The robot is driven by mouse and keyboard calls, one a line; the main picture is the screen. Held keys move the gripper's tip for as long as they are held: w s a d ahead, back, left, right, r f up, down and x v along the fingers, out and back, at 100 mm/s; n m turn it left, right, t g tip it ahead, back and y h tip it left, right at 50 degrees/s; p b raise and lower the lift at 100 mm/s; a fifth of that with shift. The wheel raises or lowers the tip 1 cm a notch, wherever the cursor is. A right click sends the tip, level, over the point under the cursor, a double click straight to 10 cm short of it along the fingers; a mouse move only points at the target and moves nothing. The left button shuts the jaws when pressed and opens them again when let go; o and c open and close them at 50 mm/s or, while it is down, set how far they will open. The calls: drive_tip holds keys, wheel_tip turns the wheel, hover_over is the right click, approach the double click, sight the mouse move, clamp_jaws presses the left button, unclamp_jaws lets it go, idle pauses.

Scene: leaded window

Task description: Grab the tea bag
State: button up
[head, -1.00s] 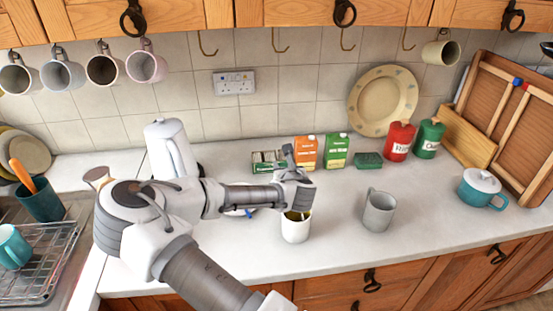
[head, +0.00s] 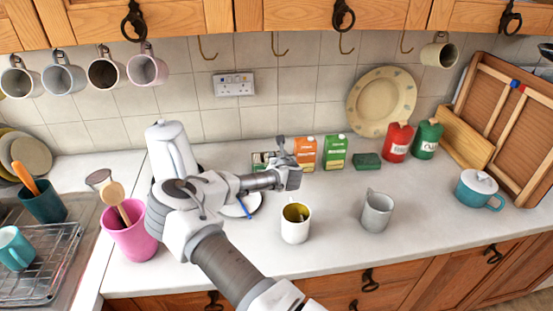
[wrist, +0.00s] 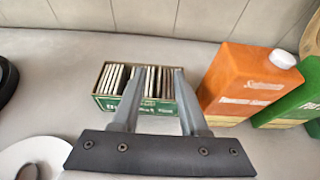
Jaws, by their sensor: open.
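The tea bags (wrist: 160,82) stand in a row in an open green and white box (wrist: 133,106) on the counter, shown in the wrist view. In the head view the tea box (head: 259,161) is partly hidden behind my gripper (head: 281,149). In the wrist view my gripper (wrist: 153,73) is open, its two fingers apart and pointing at the box, with no tea bag held. The fingers overlap the front of the box in the picture; I cannot tell whether they touch it.
An orange carton (wrist: 243,82) stands close to the right of the box, with a green carton (wrist: 293,107) beyond it. A white plate (wrist: 38,155) lies nearer. A white mug (head: 295,231) and grey mug (head: 377,213) stand on the front counter.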

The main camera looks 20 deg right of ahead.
drive_tip(key=shift+w+d+f, duration=0.1)
drive_tip(key=shift+w+f, duration=0.1)
drive_tip(key=shift+w, duration=0.35)
clamp_jaws()
